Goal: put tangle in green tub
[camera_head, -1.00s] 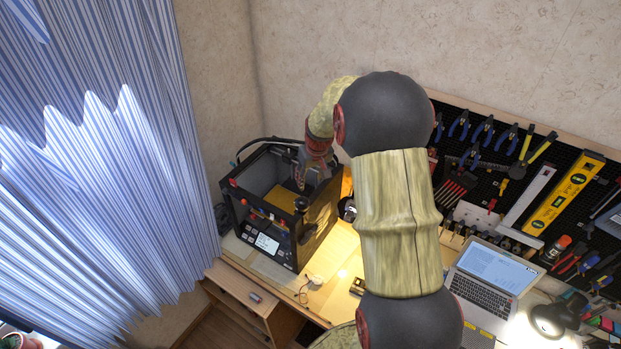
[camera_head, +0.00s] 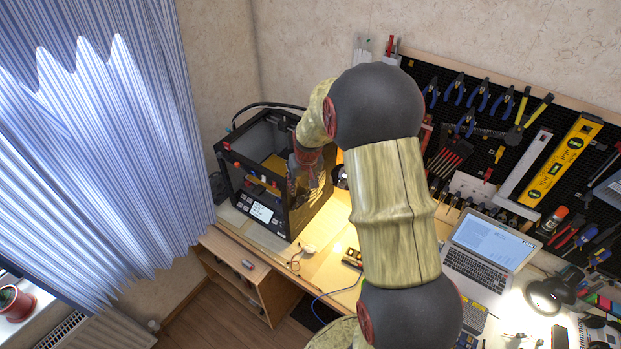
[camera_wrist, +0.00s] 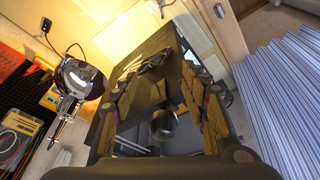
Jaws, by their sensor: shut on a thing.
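My gripper (camera_wrist: 156,72) shows in the wrist view with its two fingers apart around a small dark, irregular thing at the tips, which looks like the tangle (camera_wrist: 154,60). Its loops and edges are hard to make out against the dark surface behind. In the head view my gripper (camera_head: 293,182) is at the right side of the black 3D printer (camera_head: 238,177), and the held thing cannot be made out there. I see no green tub in either view.
The printer stands on a wooden workbench (camera_head: 320,270). An open laptop (camera_head: 487,250) and a desk lamp (camera_head: 547,295) are to the right. A tool pegboard (camera_head: 480,150) is behind. A striped curtain (camera_head: 90,150) hangs at left. The lamp's round head (camera_wrist: 80,75) shows in the wrist view.

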